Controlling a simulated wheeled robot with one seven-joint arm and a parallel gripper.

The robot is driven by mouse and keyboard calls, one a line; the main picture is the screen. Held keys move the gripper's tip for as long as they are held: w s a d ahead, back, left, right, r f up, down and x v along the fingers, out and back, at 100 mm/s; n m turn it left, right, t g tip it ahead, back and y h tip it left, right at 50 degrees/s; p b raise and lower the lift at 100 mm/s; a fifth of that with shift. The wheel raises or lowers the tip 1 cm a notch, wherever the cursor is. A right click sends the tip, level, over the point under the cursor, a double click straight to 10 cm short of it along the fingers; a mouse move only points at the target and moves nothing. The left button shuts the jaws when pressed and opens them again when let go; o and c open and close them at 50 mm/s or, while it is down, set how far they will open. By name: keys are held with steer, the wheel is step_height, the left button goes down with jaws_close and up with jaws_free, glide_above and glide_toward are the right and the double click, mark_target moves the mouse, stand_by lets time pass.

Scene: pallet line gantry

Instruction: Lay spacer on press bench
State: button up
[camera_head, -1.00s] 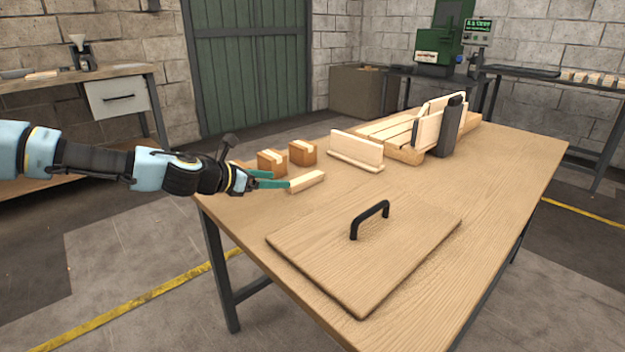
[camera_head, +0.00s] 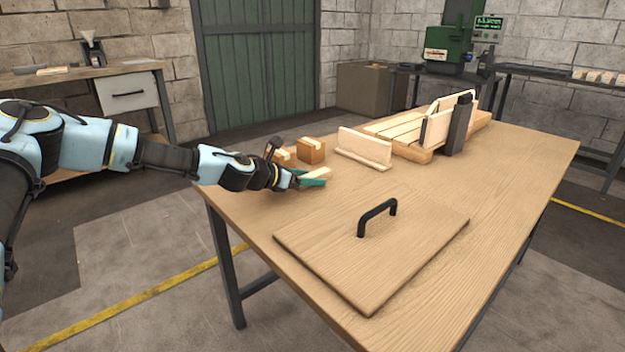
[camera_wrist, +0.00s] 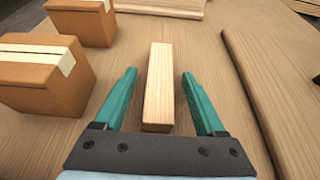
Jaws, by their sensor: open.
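A pale wooden block (camera_wrist: 158,98), which looks like the spacer, lies lengthwise on the wooden table (camera_head: 510,190). My gripper (camera_wrist: 158,76) is open, with one green finger on each side of the block and a gap on both sides. In the head view the fingers partly hide the block (camera_head: 318,172). A green press (camera_head: 448,50) with a small display stands on a dark bench against the back wall. I cannot tell for certain that this is the press bench.
Small cardboard boxes (camera_head: 311,150) sit just left of the block. A wooden panel with a black handle (camera_head: 377,215) lies at the right front. Behind are an upright board piece (camera_head: 365,147) and a slatted wooden pallet (camera_head: 400,130). A side bench (camera_head: 75,78) stands left.

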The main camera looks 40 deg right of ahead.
steer(key=shift+c, duration=0.2)
jaws_close()
stand_by(0.3)
steer(key=shift+r, duration=0.1)
